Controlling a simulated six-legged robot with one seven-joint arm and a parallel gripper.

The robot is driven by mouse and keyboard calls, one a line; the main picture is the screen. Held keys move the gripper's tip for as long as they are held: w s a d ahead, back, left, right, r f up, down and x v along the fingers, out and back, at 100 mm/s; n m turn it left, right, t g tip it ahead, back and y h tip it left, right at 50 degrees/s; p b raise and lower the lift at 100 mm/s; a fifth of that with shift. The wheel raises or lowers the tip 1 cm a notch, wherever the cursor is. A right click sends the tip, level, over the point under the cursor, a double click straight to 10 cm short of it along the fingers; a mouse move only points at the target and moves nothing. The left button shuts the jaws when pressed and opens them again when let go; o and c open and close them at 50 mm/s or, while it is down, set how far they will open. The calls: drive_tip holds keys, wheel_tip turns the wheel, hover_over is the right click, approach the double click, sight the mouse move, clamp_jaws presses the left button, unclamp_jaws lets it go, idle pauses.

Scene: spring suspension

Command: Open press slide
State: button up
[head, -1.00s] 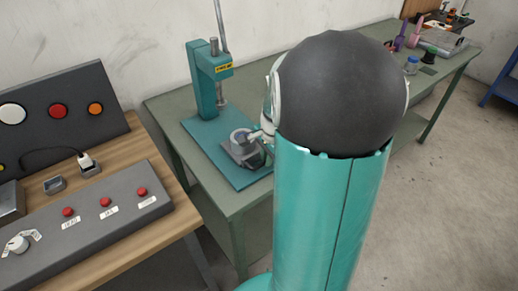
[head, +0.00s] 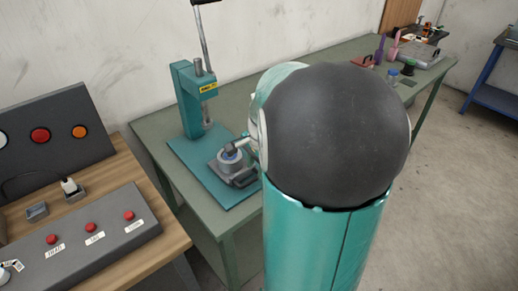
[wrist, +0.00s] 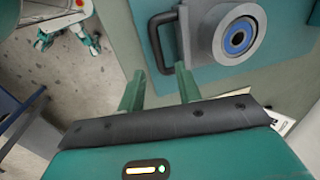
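The press slide (head: 226,168) is a grey block with a round ring and a black handle. It sits at the front right of the teal press base plate (head: 185,155), out from under the ram. The wrist view shows the slide (wrist: 218,28) close up, with a blue round part (wrist: 239,37) inside the ring. Its black U-shaped handle (wrist: 155,42) lies just beyond my fingertips. My gripper (wrist: 160,80) is open and empty, its two green fingers apart and pointing toward the handle. In the head view my arm hides most of the gripper.
The teal press (head: 190,100) with its upright lever stands behind the slide on the green table (head: 290,68). A wooden bench (head: 150,225) with a button panel is at left. Small items sit at the table's far right. Bare floor lies right.

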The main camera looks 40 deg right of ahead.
wheel_tip(320, 180, up, 9)
drive_tip(key=s, duration=0.1)
drive_tip(key=shift+s+r, duration=0.2)
drive_tip(key=shift+s, duration=0.1)
drive_tip(key=s+a+r+n+t, duration=0.1)
drive_tip(key=s+a+n, duration=0.2)
drive_tip(key=a+n, duration=0.6)
drive_tip(key=s+a+r+n+t, duration=0.2)
drive_tip(key=s+a+n, duration=0.2)
drive_tip(key=a+n, duration=0.5)
drive_tip(key=a, duration=0.7)
drive_tip(key=shift+s+t, duration=0.15)
drive_tip(key=shift+t, duration=0.15)
drive_tip(key=shift+d, duration=0.15)
